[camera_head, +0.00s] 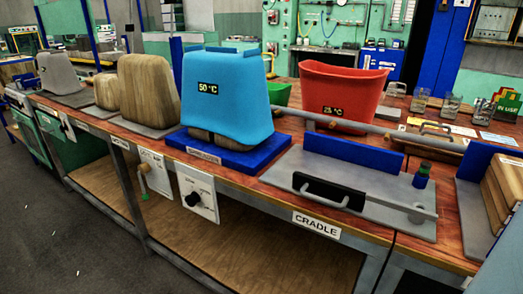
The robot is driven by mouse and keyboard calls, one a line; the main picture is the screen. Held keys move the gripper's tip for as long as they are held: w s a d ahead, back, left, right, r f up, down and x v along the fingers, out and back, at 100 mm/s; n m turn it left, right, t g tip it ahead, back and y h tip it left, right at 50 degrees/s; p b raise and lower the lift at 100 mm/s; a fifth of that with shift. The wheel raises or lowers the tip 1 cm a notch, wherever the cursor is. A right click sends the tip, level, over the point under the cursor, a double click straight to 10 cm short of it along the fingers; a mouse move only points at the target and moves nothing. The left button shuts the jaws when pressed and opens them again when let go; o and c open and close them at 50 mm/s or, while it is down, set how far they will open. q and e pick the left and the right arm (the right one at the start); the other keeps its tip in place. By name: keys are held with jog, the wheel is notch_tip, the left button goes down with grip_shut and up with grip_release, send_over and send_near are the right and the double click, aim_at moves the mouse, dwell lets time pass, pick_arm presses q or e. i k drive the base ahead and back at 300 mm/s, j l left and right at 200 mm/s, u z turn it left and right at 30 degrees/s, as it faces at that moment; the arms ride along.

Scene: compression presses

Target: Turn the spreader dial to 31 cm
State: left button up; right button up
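A black round dial (193,199) sits on a white panel (209,191) on the front of the bench, below the blue form. The panel has small print and marks too small to read, so I cannot tell the dial's setting or confirm that it is the spreader dial. Neither of my grippers is in view, and nothing touches the dial.
A blue form (226,115) marked 50 °C stands on a blue base above the dial. A white panel with a crank (143,184) is left of it. Floor (60,240) in front is clear.

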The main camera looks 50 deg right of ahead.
aim_at(191, 200)
jog(key=z, duration=1.25)
jog(key=i+j, duration=0.1)
jog(key=j, duration=0.15)
jog(key=i+j+z, duration=0.1)
jog(key=j, duration=0.2)
